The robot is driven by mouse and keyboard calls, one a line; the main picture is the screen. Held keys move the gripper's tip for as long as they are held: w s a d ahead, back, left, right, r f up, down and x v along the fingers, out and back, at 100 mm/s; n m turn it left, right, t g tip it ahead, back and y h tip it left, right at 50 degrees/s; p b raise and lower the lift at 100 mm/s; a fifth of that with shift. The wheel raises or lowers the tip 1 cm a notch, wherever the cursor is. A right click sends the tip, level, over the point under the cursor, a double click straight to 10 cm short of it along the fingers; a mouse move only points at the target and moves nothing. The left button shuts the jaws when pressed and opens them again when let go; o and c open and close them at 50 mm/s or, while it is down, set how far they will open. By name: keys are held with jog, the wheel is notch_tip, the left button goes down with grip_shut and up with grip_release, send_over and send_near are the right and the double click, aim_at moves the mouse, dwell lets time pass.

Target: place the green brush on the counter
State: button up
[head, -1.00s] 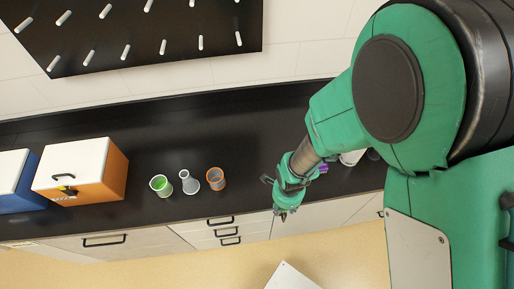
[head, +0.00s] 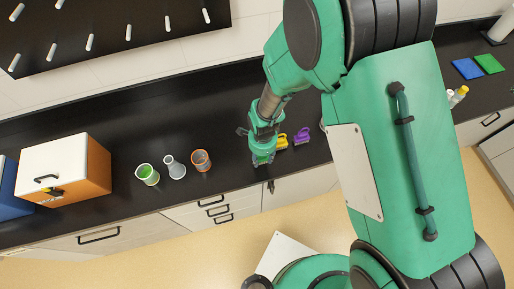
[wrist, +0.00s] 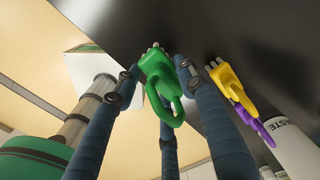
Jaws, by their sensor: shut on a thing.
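My gripper (head: 262,158) is over the front edge of the black counter (head: 215,125). It is shut on the green brush (wrist: 160,75), whose looped handle points toward the wrist camera and whose pale bristles point away. The green brush shows small under the gripper in the head view (head: 262,160). In the wrist view the counter (wrist: 130,20) lies behind the brush; whether they touch I cannot tell. A yellow brush (wrist: 230,88) and a purple brush (wrist: 256,128) are on the counter just right of my gripper.
A green-filled beaker (head: 148,174), a flask (head: 175,168) and an orange beaker (head: 201,160) stand to the left. An orange cabinet (head: 85,175) is further left. A white container marked "ASTE" (wrist: 290,148) stands past the purple brush. The counter behind the gripper is clear.

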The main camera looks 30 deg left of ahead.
jog(key=w+a, duration=0.4)
jog(key=shift+w+a+f+p, duration=0.15)
jog(key=shift+a+f+p, duration=0.15)
jog(key=shift+p, duration=0.1)
jog(key=shift+d, duration=0.1)
jog(key=shift+f+p, duration=0.4)
jog(key=shift+f, duration=1.35)
jog(key=shift+f, duration=0.15)
jog(key=o, duration=1.2)
jog(key=shift+c, duration=0.2)
jog(key=shift+r, duration=0.2)
notch_tip(320, 180, up, 12)
jog(key=b, duration=0.1)
jog(key=shift+b, duration=0.35)
